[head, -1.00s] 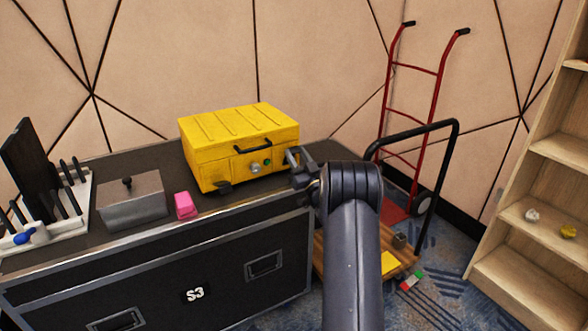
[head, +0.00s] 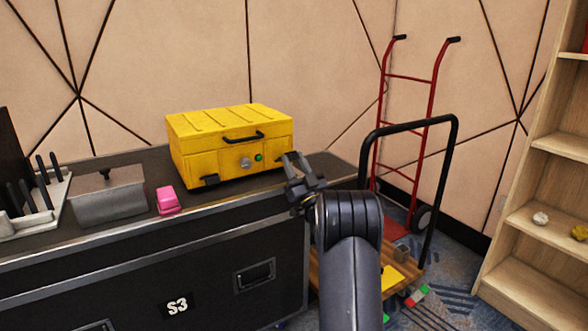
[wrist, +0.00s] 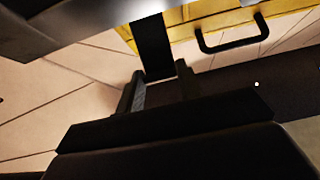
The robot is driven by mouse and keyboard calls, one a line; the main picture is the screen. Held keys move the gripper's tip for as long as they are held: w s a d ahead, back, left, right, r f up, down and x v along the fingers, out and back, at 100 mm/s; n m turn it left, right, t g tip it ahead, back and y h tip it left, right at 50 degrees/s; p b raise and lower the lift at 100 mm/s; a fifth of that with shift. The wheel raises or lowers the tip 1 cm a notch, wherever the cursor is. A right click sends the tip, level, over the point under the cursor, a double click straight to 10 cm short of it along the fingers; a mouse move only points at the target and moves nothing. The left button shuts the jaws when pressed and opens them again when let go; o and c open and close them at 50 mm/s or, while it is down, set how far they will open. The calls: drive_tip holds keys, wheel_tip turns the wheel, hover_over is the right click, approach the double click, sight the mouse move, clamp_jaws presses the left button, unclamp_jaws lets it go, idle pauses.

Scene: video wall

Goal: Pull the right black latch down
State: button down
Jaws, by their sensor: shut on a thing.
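A yellow case (head: 225,135) with a black handle (head: 243,137) stands on the black trunk. Its left black latch (head: 210,180) sits low on the front. The right black latch (head: 279,160) is mostly hidden by my gripper (head: 300,168) at the front right corner of the case. In the wrist view, a black strip that looks like this latch (wrist: 153,45) lies against the yellow case (wrist: 200,22), in line with the fingers of my gripper (wrist: 158,86). My gripper is shut on it. The exact contact is dark and hard to see.
A pink block (head: 168,200) and a grey lidded box (head: 107,196) stand left on the black trunk (head: 130,280).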

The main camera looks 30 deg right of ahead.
drive_tip(key=shift+f+b, duration=0.6)
drive_tip(key=shift+f, duration=0.35)
drive_tip(key=c, duration=1.4)
unclamp_jaws()
drive_tip(key=shift+o, duration=0.7)
drive_tip(key=shift+w+f, duration=0.15)
drive_tip(key=o, duration=0.3)
drive_tip(key=shift+r, duration=0.25)
